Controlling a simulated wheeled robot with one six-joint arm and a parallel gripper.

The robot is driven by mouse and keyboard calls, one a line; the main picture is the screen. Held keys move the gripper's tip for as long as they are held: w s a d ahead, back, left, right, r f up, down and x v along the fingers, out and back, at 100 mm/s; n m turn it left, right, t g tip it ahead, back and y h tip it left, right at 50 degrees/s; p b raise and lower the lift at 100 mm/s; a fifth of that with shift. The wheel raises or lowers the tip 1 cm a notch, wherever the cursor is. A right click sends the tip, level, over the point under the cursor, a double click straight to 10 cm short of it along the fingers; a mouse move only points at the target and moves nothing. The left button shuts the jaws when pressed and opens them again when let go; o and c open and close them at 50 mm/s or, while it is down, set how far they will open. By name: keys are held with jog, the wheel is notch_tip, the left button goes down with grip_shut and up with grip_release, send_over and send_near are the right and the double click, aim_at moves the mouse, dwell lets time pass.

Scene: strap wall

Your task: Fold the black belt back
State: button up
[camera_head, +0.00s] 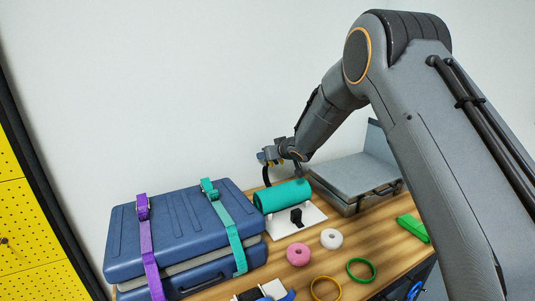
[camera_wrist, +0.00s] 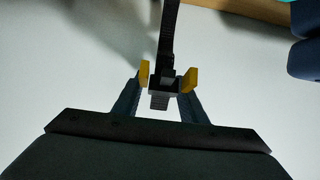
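The black belt (camera_head: 267,177) rises from behind the left part of a teal roll (camera_head: 283,196) up to my gripper (camera_head: 270,156) in the head view. A black buckle (camera_head: 296,216) sits on the white board (camera_head: 312,217) in front of the roll. A short end sticks out toward the wrist. The belt's path behind the roll is hidden.
A blue suitcase (camera_head: 180,235) with a purple strap (camera_head: 149,250) and a teal strap (camera_head: 228,225) stands left. A grey case (camera_head: 355,175) is behind right.

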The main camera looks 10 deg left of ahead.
jog(key=shift+s+d+r, duration=0.15)
jog(key=shift+s+r, duration=0.1)
jog(key=shift+r, duration=0.15)
jog(key=b+v, duration=0.2)
jog(key=v, duration=0.5)
jog(key=shift+f, duration=0.15)
